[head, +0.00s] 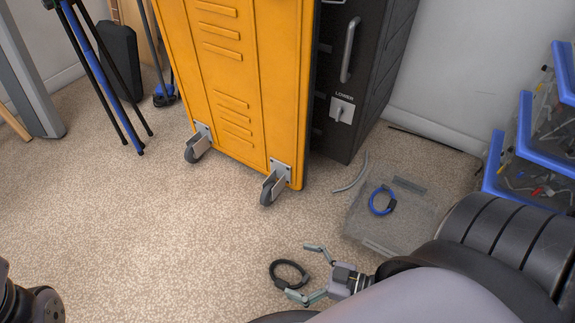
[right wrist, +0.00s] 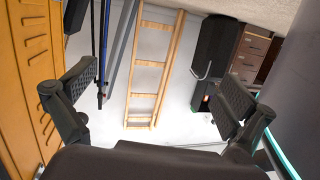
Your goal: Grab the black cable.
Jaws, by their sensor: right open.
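The black cable (head: 290,263) is a coiled ring lying on the carpet in the lower middle of the head view. My right gripper (head: 301,271) is open, with its two fingers spread on either side of the cable's right part in that picture. Its height above the floor is hard to judge. In the right wrist view my right gripper (right wrist: 156,92) shows both padded fingers wide apart with nothing between them. The cable does not show there.
A blue coiled cable (head: 382,201) lies on a clear flat lid (head: 372,222). An orange wheeled cabinet (head: 240,90) and a black cabinet (head: 362,75) stand behind. Blue-rimmed bins (head: 535,135) are at the right. A wooden ladder (right wrist: 150,80) leans at the wall.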

